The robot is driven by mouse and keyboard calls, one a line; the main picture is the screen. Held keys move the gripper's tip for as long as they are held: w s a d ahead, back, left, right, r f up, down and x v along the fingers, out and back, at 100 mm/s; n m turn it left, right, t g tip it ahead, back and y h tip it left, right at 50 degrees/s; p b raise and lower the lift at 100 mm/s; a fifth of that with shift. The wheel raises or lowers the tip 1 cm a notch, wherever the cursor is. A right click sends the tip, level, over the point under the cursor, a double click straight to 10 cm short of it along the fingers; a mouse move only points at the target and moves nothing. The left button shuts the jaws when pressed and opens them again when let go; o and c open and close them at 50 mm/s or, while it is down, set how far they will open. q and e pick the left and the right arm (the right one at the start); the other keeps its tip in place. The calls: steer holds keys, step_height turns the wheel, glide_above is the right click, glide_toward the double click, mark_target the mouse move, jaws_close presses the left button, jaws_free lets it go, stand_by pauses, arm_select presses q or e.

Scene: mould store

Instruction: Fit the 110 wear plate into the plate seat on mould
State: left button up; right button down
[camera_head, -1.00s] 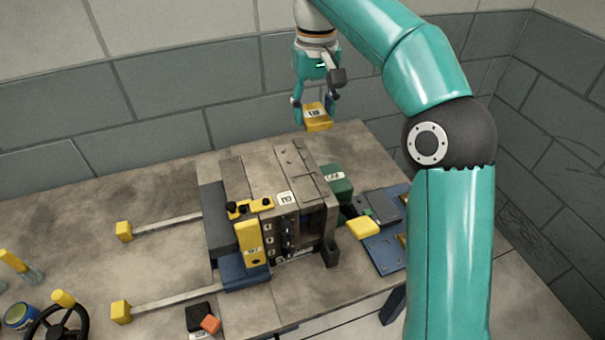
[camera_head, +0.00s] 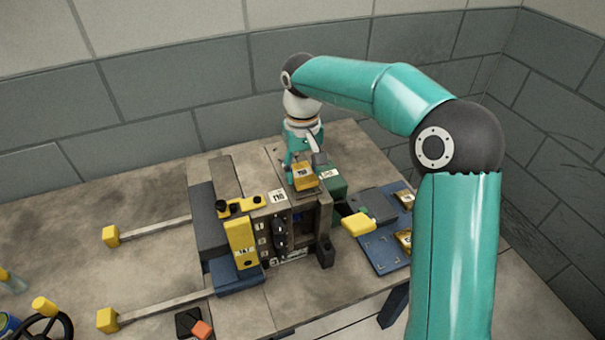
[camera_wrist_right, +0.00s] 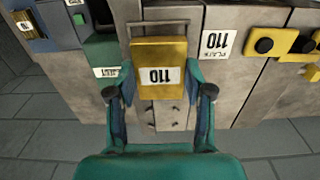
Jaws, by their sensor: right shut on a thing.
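The yellow 110 wear plate (camera_head: 303,178) is held by my right gripper (camera_head: 302,170), low over the top of the grey mould (camera_head: 269,214). In the right wrist view the plate (camera_wrist_right: 159,68) lies between the two fingers of the gripper (camera_wrist_right: 160,92), its 110 label upside down. A rectangular recess edge, the plate seat (camera_wrist_right: 165,28), shows just beyond the plate. The plate hides most of the seat, and I cannot tell whether it touches the mould. A white label reading PLATE 110 (camera_wrist_right: 215,42) is beside the seat. My left gripper is not in view.
A yellow clamp piece (camera_head: 241,204) sits on the mould's left part. A green block (camera_head: 333,184) and a blue tray (camera_head: 385,249) with yellow plates are at the right. Two rails with yellow ends (camera_head: 110,236) reach left. A black handwheel (camera_head: 47,327) is at lower left.

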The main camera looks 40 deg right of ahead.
mark_target(302, 173)
steer(key=shift+f, duration=0.65)
steer(key=shift+f, duration=0.2)
steer(key=shift+c, duration=2.2)
jaws_free()
steer(key=shift+r, duration=0.2)
step_height(302, 173, up, 12)
steer(key=p, duration=0.1)
